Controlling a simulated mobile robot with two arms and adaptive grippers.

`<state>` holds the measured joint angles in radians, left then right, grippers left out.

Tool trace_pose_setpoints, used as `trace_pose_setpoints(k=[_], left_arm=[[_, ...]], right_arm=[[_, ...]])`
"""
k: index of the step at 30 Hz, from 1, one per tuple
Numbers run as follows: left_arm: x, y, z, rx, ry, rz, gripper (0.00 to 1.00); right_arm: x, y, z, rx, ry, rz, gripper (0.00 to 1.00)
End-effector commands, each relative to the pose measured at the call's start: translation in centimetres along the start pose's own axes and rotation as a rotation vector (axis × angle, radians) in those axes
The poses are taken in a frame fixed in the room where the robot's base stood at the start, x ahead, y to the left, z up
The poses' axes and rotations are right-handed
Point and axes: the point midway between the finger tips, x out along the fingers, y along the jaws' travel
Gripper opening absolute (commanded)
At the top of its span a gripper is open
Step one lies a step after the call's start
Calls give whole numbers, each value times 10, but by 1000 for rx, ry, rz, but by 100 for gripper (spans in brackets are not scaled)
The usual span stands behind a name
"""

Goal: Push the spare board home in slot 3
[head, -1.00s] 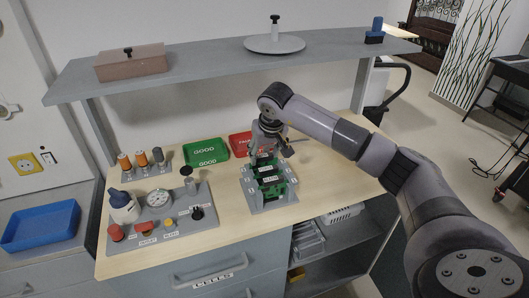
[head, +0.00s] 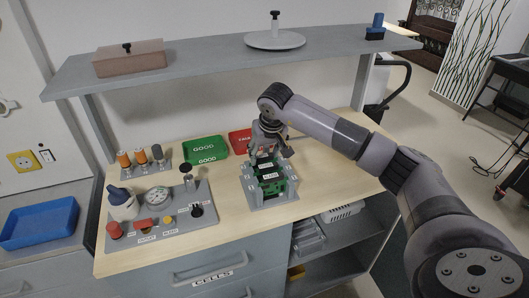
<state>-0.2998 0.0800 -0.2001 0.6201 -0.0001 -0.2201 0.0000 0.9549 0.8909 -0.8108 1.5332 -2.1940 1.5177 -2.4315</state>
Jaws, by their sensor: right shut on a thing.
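The grey slotted rack (head: 268,202) stands on the bench, holding green boards (head: 276,188) with white labels. My right gripper (head: 264,158) is right over the back part of the rack, pointing down, and is shut on a board whose edge is mostly hidden by the fingers. The slot numbers are too small to read, so I cannot tell which slot the board is in or how deep it sits. My left gripper is not in view.
A green GOOD tray (head: 206,149) and a red tray (head: 240,141) lie behind the rack. A grey panel with a gauge (head: 157,196) and knobs stands at the left. A shelf (head: 215,55) hangs above. The bench right of the rack is clear.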

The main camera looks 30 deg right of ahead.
Motion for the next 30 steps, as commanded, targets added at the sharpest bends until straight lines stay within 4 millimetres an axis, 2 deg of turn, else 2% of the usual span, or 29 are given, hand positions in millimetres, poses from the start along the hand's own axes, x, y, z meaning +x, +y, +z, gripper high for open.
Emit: trace_pose_setpoints(k=[7,8,17,30], left_arm=[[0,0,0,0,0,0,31],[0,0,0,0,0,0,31],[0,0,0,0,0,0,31],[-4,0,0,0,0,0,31]], right_arm=[[0,0,0,0,1,0,22],[-1,0,-1,0,1,0,51],[0,0,0,0,1,0,71],[-5,0,-2,0,1,0,73]])
